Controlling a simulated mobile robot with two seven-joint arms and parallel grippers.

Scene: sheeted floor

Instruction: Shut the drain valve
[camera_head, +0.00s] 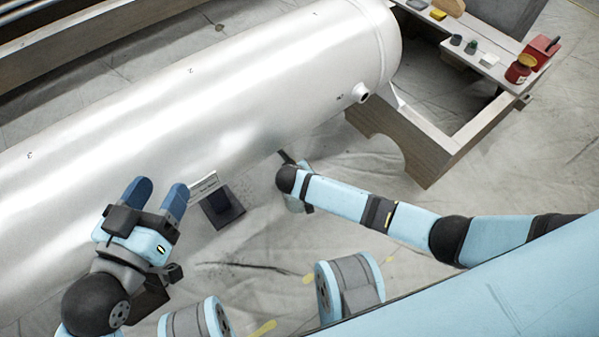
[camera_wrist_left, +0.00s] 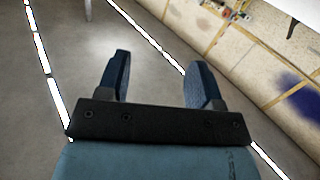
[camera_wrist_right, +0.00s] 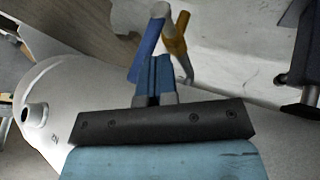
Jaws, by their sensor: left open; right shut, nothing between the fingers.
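A big pale metal tank (camera_head: 200,90) lies across the head view, with a short nozzle (camera_head: 361,93) near its right end. In the right wrist view a blue bar (camera_wrist_right: 147,42) and an orange bar (camera_wrist_right: 178,45) with a silvery part stand just beyond my right fingertips. They may belong to the drain valve, but I cannot tell. My right gripper (camera_wrist_right: 154,72) is shut and empty; whether it touches the blue bar is unclear. In the head view it is largely hidden by its own wrist at the tank's lower side. My left gripper (camera_head: 157,192) is open and empty before the tank.
A wooden cradle (camera_head: 425,150) stands under the tank's right end. A bench (camera_head: 480,62) at upper right holds a red box (camera_head: 540,52), a red jar (camera_head: 519,70) and small items. A dark stand (camera_head: 222,206) with a white label sits beside my left gripper. Wrinkled sheeting covers the floor.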

